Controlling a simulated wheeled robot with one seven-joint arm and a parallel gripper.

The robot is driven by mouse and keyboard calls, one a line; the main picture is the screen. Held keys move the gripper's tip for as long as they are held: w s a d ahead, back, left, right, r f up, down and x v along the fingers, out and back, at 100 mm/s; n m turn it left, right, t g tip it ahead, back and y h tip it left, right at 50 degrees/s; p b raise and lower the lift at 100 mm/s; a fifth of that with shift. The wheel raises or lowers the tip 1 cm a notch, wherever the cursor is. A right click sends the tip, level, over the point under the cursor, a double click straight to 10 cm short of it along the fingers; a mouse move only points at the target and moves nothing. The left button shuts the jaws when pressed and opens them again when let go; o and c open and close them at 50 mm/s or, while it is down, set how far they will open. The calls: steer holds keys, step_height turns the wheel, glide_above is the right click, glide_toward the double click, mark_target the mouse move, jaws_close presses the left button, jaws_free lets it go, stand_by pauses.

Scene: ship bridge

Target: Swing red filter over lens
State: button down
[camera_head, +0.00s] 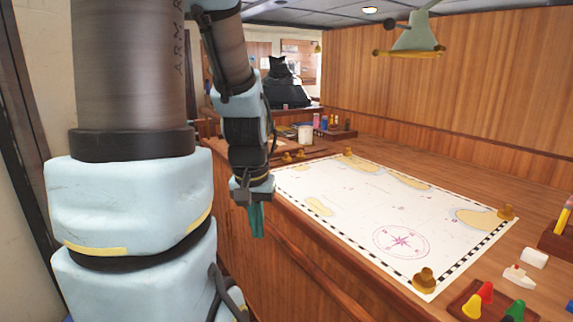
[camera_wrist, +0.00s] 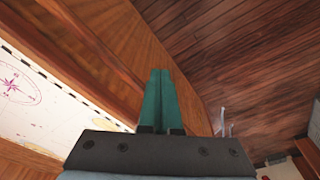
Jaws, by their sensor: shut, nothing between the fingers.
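A pale green lamp (camera_head: 414,38) with a brass rim hangs over the chart table at the upper right of the head view. Its lens faces down and is hidden. A small dark knob shows at its left side. I cannot make out a red filter in either view. My gripper (camera_head: 257,232) points down at the left edge of the chart table, well below and left of the lamp. Its teal fingers are together and empty, as the wrist view (camera_wrist: 160,75) also shows. The lamp is not in the wrist view.
A chart (camera_head: 375,215) lies on the wooden table, with brass weights (camera_head: 425,280) at its corners. Colored pieces stand on a tray (camera_head: 463,303) at the front right. A white cup (camera_head: 305,133) and small bottles stand at the back. Space above the chart is clear.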

steer(key=w+d+r+m+t+y+b, duration=0.1)
steer(key=w+d+r+m+t+b, duration=0.2)
steer(key=w+d+r+m, duration=0.5)
steer(key=w+d+r+m+t+y+b, duration=0.1)
steer(key=w+d+r+m+t+b, duration=0.15)
steer(key=w+d+r, duration=0.6)
steer(key=s+d+r+m+t+b, duration=0.2)
steer(key=s+d+r+t, duration=0.15)
steer(key=d+r, duration=0.6)
steer(key=s+d+r+m+t+b, duration=0.2)
steer(key=s+d+r+t, duration=0.3)
steer(key=r, duration=0.7)
steer(key=w+f+g+p, duration=0.2)
steer(key=w+p, duration=0.1)
steer(key=w, duration=1.1)
steer(key=shift+a+p, duration=0.3)
steer(key=shift+a, duration=0.1)
steer(key=shift+f, duration=0.1)
